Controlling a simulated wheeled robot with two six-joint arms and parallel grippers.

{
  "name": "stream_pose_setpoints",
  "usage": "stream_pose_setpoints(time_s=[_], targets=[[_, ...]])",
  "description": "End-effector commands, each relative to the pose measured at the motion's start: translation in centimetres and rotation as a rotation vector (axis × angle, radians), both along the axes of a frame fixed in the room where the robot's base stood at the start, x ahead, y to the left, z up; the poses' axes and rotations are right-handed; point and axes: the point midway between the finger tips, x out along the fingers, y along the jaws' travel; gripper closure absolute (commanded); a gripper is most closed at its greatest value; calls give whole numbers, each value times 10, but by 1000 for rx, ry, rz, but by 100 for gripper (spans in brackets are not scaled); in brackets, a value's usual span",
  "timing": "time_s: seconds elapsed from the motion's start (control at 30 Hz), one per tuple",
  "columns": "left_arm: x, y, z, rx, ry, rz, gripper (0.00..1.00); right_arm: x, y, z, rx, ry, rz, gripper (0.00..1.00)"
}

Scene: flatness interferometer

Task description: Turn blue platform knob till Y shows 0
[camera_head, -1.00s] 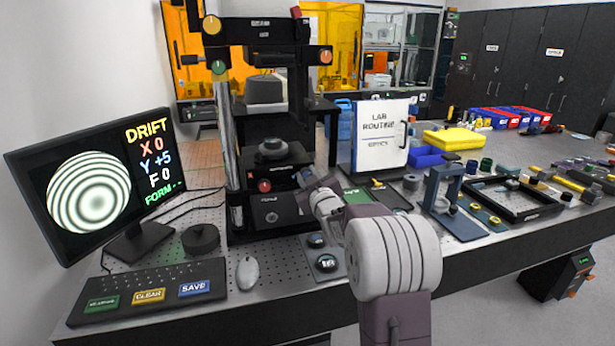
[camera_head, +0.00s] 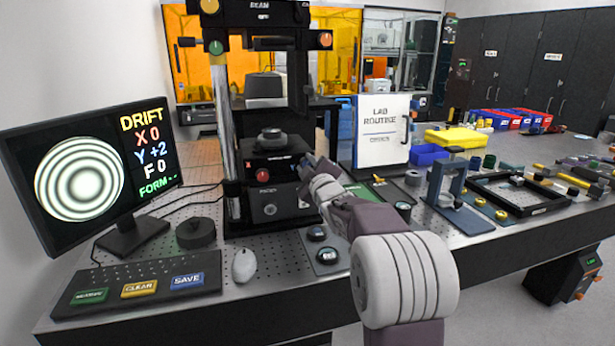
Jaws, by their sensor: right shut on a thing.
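The monitor (camera_head: 85,178) at the left shows DRIFT with X 0, Y +2, F 0 and FORM with dashes, beside a nearly centred ring pattern. The interferometer (camera_head: 268,150) stands in the middle, with a dark round part (camera_head: 271,140) on its platform and a red knob (camera_head: 263,174) on the platform's front. My right gripper (camera_head: 308,170) reaches the platform's right side and is shut on the blue platform knob, which its fingers and wrist hide. My left gripper is out of view.
A keyboard (camera_head: 135,284) with MEASURE, CLEAR and SAVE keys, a mouse (camera_head: 244,265) and a black puck (camera_head: 196,233) lie in front. The LAB ROUTINE board (camera_head: 382,130), a blue-grey stand (camera_head: 447,190) and a black frame (camera_head: 520,206) are to the right.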

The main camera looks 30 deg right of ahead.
Motion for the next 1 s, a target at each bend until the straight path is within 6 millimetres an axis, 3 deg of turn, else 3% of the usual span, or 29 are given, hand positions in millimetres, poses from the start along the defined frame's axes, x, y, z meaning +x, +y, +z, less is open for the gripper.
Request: stream_pose_setpoints(time_s=[0.1, 0.4, 1.0], targets=[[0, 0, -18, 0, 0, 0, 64, 0, 0, -5, -104, 23, 1, 100], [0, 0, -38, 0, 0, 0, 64, 0, 1, -3, -327, 77, 1, 100], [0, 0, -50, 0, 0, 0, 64, 0, 1, -1, -497, 121, 1, 100]])
